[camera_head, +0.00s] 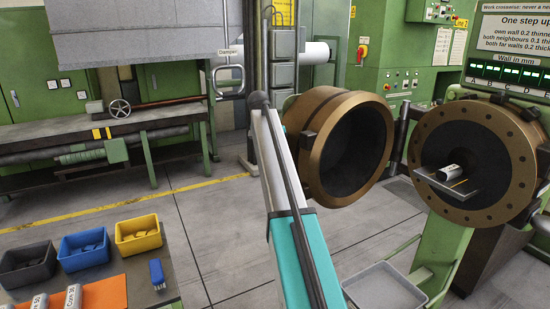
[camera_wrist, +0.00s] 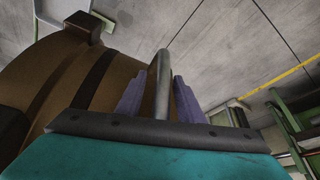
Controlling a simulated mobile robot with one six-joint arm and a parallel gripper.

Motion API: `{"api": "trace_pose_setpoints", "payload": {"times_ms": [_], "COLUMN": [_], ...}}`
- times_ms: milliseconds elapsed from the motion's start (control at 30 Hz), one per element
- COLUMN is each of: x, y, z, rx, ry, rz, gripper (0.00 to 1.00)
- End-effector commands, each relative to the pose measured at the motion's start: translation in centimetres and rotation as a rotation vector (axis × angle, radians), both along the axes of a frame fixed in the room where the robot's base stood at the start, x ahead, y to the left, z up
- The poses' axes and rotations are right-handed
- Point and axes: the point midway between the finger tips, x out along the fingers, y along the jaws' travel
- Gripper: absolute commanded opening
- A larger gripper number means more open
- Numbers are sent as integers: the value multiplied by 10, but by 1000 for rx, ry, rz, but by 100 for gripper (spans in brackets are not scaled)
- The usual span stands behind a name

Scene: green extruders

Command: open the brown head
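The brown head (camera_head: 312,150) is a thick bronze-brown ring with a dark hollow. It stands swung away from the brown flanged barrel end (camera_head: 432,135), with a clear gap between them. Its brown side (camera_wrist: 60,85) fills the left of the wrist view. A grey bar handle (camera_wrist: 162,75) stands beside it. The purple fingers of my gripper (camera_wrist: 160,92) are on both sides of this bar and look shut on it. In the head view my arm hides the gripper and the handle.
A grey tray (camera_head: 385,288) is below. A bench at lower left holds grey, blue and yellow bins (camera_head: 139,233). The floor between bench and machine is clear.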

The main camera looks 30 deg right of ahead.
Motion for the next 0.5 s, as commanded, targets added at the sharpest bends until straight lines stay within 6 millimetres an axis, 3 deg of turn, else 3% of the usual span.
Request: {"api": "trace_pose_setpoints", "payload": {"times_ms": [500], "x": [-9], "y": [23], "z": [61], "rx": [0], "ry": [-2], "rz": [1], "gripper": [34]}}
